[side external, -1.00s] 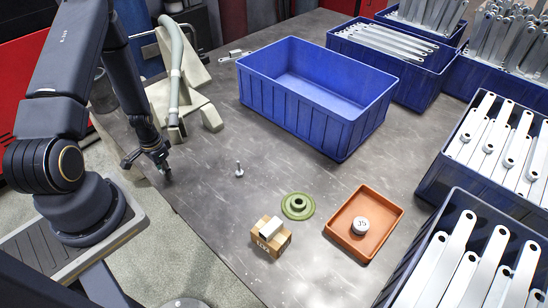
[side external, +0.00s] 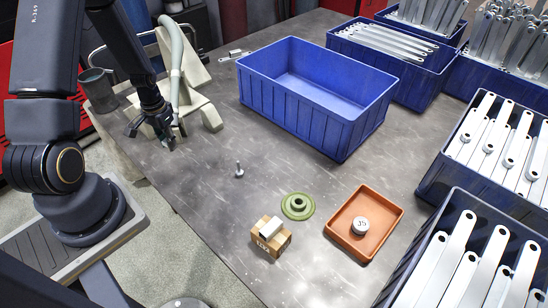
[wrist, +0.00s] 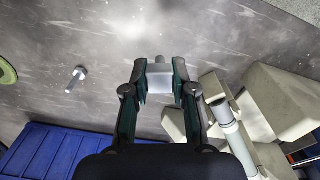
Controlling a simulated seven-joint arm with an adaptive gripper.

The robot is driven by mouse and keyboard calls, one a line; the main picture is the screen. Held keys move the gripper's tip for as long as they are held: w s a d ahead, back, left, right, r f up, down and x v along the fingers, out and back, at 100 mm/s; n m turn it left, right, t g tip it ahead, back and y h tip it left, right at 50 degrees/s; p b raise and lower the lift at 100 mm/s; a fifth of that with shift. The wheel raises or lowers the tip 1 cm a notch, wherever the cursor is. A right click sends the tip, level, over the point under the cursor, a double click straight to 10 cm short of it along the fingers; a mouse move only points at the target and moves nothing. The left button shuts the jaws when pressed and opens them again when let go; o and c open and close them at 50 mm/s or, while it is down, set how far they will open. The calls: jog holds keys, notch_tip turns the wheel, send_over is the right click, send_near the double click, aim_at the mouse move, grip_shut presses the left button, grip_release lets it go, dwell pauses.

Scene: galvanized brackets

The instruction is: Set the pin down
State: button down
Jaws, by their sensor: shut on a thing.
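My gripper (side external: 155,130) is over the left part of the grey table, just in front of the beige fixture. In the wrist view its two fingers (wrist: 160,90) are shut on a grey metal pin (wrist: 160,75), which shows as a short block with a narrower end pointing away. In the side view the held pin is hard to make out among the fingers.
A beige fixture with a grey tube (side external: 176,70) stands close by my gripper. A blue bin (side external: 315,115), a green flanged disc (side external: 298,206), an orange tray (side external: 340,240) with a round weight (side external: 361,226) and a wooden block (side external: 270,240) stand farther right. Bare table lies between.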

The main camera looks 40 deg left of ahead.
jog(key=w+d+r+m, duration=0.2)
jog(key=w+d+m, duration=0.1)
jog(key=w+d, duration=1.15)
jog(key=w+f, duration=0.3)
jog(key=w, duration=0.1)
jog(key=w+f, duration=0.3)
jog(key=w, duration=0.1)
jog(key=w+a+f, duration=0.1)
jog(key=w+f, duration=0.2)
jog(key=w, duration=0.1)
jog(key=shift+w+a, duration=0.1)
jog(key=shift+w, duration=0.25)
jog(key=shift+w+f, duration=0.1)
jog(key=shift+f, duration=0.05)
jog(key=shift+w+f, duration=0.2)
jog(key=shift+f, duration=1.5)
